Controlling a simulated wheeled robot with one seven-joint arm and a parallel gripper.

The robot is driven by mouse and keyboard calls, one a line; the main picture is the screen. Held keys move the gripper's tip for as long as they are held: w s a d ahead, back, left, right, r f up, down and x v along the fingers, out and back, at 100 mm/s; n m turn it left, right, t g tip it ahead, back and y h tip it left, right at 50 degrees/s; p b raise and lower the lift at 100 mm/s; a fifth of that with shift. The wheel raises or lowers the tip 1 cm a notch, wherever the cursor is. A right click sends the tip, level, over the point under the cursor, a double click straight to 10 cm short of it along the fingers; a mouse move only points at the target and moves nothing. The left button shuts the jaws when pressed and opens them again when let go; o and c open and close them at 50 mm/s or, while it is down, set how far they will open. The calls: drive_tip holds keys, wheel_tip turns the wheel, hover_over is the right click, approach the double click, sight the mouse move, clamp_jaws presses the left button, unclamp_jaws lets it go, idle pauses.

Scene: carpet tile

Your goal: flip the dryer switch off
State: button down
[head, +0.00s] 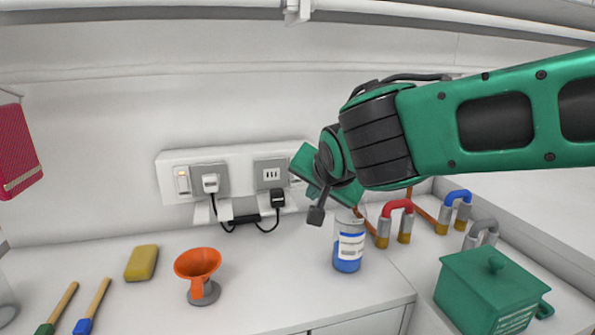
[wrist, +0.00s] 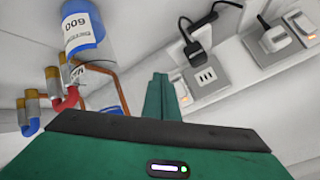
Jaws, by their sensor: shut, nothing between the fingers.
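A white socket panel (head: 228,180) runs along the back wall. One rocker switch (head: 182,182) sits at its left end; this switch also shows at the right of the wrist view (wrist: 299,24). A second rocker switch (wrist: 182,90) sits at the other end, with an orange-red tint. In the head view it is mostly hidden behind my green gripper (head: 303,163). I cannot read which switch is the dryer's. In the wrist view my gripper (wrist: 160,82) is shut and empty, its tip just beside the second switch. I cannot tell whether they touch.
Two plugs with black cords sit in the panel, one black (wrist: 194,48). A blue-and-white bottle (head: 349,246) stands below my gripper. Pipes with a red handle (head: 397,207) and a green box (head: 490,290) are at right. An orange funnel (head: 198,266) and yellow sponge (head: 142,262) lie left.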

drive_tip(key=w+a+r, duration=0.1)
drive_tip(key=w+a, duration=0.1)
drive_tip(key=w, duration=0.6)
drive_tip(key=shift+a, duration=0.15)
drive_tip(key=shift+w, duration=0.15)
idle(1.9)
drive_tip(key=shift+w+a+r, duration=0.1)
drive_tip(key=shift+w+a, duration=0.05)
drive_tip(key=shift+w, duration=0.05)
drive_tip(key=shift+w, duration=0.25)
idle(0.7)
drive_tip(key=shift+s, duration=0.15)
drive_tip(key=shift+s, duration=0.55)
drive_tip(key=shift+s, duration=0.1)
drive_tip(key=shift+s+d+f, duration=0.1)
drive_tip(key=shift+s+d, duration=0.15)
drive_tip(key=shift+s, duration=0.5)
drive_tip(key=shift+s+d+f, duration=0.15)
drive_tip(key=shift+s+d, duration=0.15)
drive_tip(key=shift+s, duration=0.5)
drive_tip(key=shift+s+d+f, duration=0.1)
drive_tip(key=shift+s+d, duration=0.15)
drive_tip(key=shift+s, duration=0.5)
